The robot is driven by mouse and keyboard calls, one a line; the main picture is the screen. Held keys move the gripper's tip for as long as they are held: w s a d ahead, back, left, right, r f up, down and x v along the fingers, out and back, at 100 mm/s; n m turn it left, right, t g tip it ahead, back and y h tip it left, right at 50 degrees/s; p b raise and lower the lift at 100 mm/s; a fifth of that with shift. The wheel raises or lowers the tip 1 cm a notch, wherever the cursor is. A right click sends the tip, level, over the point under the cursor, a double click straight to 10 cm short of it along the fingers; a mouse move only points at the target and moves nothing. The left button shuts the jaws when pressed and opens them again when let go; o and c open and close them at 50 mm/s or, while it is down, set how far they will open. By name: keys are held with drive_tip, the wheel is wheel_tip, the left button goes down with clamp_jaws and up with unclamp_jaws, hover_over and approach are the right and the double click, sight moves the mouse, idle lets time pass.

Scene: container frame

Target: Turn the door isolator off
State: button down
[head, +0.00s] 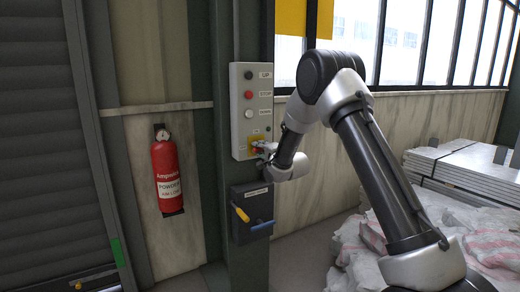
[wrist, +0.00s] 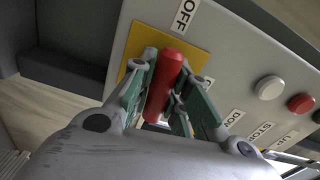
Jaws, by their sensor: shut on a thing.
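The door isolator is a red handle (wrist: 168,80) on a yellow plate (wrist: 137,55) on a light grey control box (head: 238,110). An OFF label (wrist: 184,16) is beside the plate in the wrist view. The handle's red end lies on the side of that label; its exact angle is hard to tell. My gripper (wrist: 163,100) has its green-padded fingers on both sides of the handle, shut on it. In the head view my gripper (head: 266,149) is at the lower part of the box and mostly covers the handle and plate.
Black, red and white buttons (head: 249,113) sit above the isolator on the box. A black box (head: 250,205) with a yellow lever is below. A fire extinguisher (head: 166,172) hangs at left. Sacks (head: 460,235) and stacked panels (head: 465,165) are at right.

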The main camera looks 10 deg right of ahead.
drive_tip(key=shift+d+m, duration=0.1)
drive_tip(key=shift+m, duration=0.6)
drive_tip(key=c, duration=1.3)
unclamp_jaws()
drive_tip(key=v, duration=1.2)
